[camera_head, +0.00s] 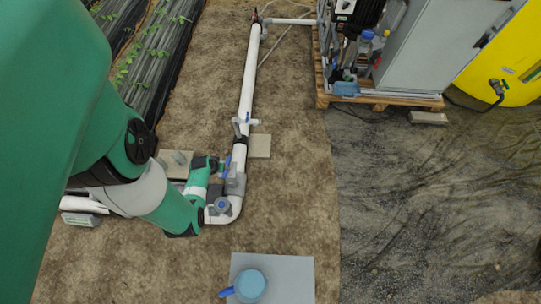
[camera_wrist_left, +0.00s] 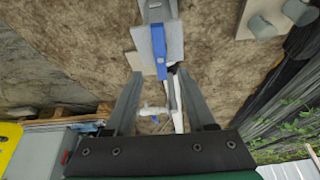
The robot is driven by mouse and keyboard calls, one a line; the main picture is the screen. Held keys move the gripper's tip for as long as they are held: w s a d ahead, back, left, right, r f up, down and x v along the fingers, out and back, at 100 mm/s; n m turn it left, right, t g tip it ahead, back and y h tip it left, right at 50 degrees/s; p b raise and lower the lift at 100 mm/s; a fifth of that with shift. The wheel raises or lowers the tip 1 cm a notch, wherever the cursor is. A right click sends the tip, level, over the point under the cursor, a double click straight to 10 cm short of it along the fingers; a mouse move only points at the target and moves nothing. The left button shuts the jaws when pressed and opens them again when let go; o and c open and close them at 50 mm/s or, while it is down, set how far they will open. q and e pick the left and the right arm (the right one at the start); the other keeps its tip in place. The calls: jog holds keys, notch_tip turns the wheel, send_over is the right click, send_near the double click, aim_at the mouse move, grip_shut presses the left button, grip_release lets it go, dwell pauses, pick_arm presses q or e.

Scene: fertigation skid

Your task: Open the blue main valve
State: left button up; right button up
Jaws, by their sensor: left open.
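A blue valve handle (camera_head: 226,166) sits on the white pipe line, beside a grey valve body (camera_head: 236,184). In the left wrist view the blue handle (camera_wrist_left: 159,52) points along the line of sight, just beyond and between my fingertips. My left gripper (camera_wrist_left: 158,76) is open, with one finger on each side of the handle and nothing held. In the head view my left gripper (camera_head: 222,172) is at the valve, and its arm partly hides the fittings there. I cannot tell whether the fingers touch the handle. My right gripper is not in view.
The white pipe (camera_head: 248,80) runs up to a pallet (camera_head: 380,99) with a grey cabinet (camera_head: 425,45). A smaller grey fitting (camera_head: 241,122) branches from it. A grey board (camera_head: 290,278) with a blue-lidded container (camera_head: 250,285) lies in front. Soil right of the pipe is open.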

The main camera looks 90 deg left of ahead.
pick_arm(q)
jog(key=b+x, duration=0.4)
jog(key=x, duration=0.3)
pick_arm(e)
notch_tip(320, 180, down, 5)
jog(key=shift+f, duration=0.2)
pick_arm(q)
grip_shut()
